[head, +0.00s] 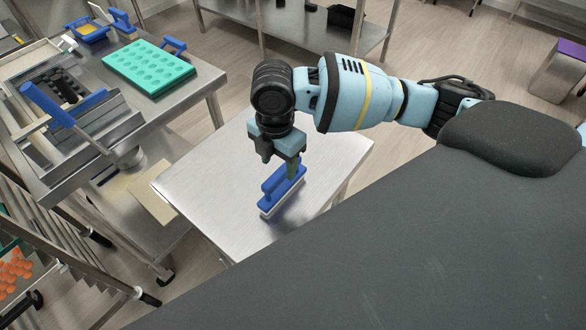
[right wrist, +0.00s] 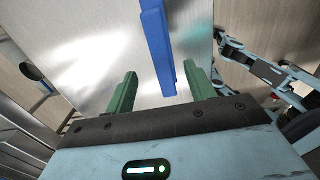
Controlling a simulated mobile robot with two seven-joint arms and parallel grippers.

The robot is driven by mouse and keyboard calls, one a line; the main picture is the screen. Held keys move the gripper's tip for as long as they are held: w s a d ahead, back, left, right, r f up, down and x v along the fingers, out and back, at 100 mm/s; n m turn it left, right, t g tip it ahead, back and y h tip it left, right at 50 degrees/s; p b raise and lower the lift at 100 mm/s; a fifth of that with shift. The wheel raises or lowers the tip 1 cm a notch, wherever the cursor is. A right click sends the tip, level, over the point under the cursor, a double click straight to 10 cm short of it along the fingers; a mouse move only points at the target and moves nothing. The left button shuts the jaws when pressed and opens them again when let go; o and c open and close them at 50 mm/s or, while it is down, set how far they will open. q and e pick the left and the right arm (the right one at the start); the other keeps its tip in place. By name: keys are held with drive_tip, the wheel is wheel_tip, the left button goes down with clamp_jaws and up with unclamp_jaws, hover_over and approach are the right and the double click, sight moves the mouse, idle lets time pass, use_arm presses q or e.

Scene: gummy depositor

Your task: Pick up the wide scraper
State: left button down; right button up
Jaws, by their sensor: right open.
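The wide scraper (head: 281,193) has a blue handle and a pale lower edge and lies on the metal table in the head view. Its blue handle (right wrist: 157,45) also shows in the right wrist view, reaching down toward the space between the green fingers. My right gripper (head: 285,164) is above the scraper's far end, pointing down. In the right wrist view my right gripper (right wrist: 160,95) has its two green fingers apart, with the handle's end between or just beyond them; contact cannot be told. My left gripper is not in view.
The scraper's metal table (head: 200,178) is otherwise clear. At the left, a workbench holds a teal mold tray (head: 149,65), a steel machine with a blue bar (head: 47,104) and another blue-handled tool (head: 173,46). A rack with orange pieces (head: 14,270) stands at lower left.

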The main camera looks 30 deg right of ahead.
sight(283, 184)
drive_tip(key=shift+w+d+r, duration=0.1)
drive_tip(key=shift+d, duration=0.15)
drive_tip(key=shift+s+d+f, duration=0.1)
drive_tip(key=shift+f, duration=1.85)
drive_tip(key=shift+s+f, duration=0.1)
drive_tip(key=shift+f, duration=1.85)
drive_tip(key=shift+c, duration=0.3)
clamp_jaws()
